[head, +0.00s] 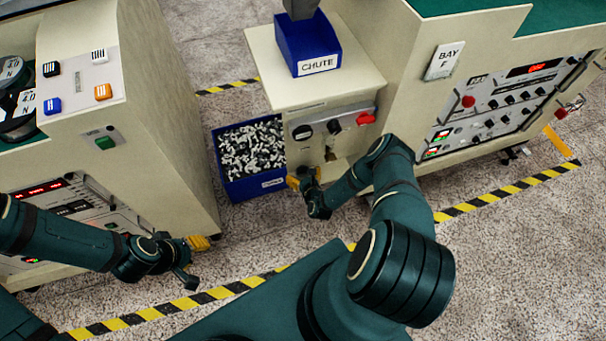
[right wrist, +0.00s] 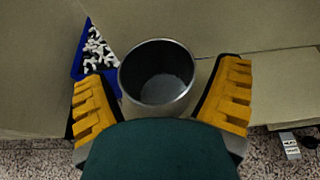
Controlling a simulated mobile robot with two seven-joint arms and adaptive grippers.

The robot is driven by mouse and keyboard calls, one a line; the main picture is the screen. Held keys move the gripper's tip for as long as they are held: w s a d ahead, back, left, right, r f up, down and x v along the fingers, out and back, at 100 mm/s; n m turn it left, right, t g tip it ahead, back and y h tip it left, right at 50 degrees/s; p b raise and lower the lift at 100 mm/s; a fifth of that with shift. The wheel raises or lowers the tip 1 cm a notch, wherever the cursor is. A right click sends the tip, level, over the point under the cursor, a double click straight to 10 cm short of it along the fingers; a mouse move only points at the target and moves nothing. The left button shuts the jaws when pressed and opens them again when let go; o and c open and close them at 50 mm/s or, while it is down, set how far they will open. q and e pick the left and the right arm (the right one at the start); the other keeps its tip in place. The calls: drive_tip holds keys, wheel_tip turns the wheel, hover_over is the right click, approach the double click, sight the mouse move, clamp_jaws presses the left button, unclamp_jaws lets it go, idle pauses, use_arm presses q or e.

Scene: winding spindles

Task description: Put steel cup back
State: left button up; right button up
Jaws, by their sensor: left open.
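The steel cup (right wrist: 158,80) shows in the right wrist view, its open rim facing the camera and its inside looking empty. It is between the two yellow-padded fingers of my right gripper (right wrist: 162,100). I cannot tell whether both pads press on its wall. In the head view my right gripper (head: 305,179) is low in front of the chute cabinet (head: 270,72); the cup cannot be made out clearly there. My left gripper (head: 194,262) is open and empty, above the floor beside the left machine.
A blue bin (head: 236,192) of small white and dark parts stands on the floor left of the chute cabinet. A blue chute box (head: 307,45) sits on that cabinet. The bay F machine (head: 400,75) stands right. Striped tape (head: 480,200) marks the open floor.

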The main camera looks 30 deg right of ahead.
drive_tip(key=shift+r, duration=0.15)
drive_tip(key=shift+s+r, duration=0.15)
drive_tip(key=shift+s, duration=0.15)
drive_tip(key=p+v, duration=0.3)
drive_tip(key=v, duration=0.8)
drive_tip(key=w+a+r+n+g+y, duration=0.25)
drive_tip(key=a+r+n, duration=0.3)
drive_tip(key=n, duration=0.45)
drive_tip(key=w+a+r+n+g+y, duration=0.1)
drive_tip(key=a+r+n+g+y, duration=0.35)
drive_tip(key=n, duration=0.45)
drive_tip(key=s+a+r+n+g, duration=0.2)
drive_tip(key=s+a+r+n, duration=0.2)
drive_tip(key=r+n, duration=0.3)
drive_tip(key=s+a+r+n+g, duration=0.2)
drive_tip(key=s+a+r+n, duration=0.3)
drive_tip(key=n, duration=0.6)
wheel_tip(320, 180, up, 2)
drive_tip(key=shift+s+a+r+g, duration=0.1)
drive_tip(key=shift+s+a+g, duration=0.25)
drive_tip(key=shift+s, duration=0.3)
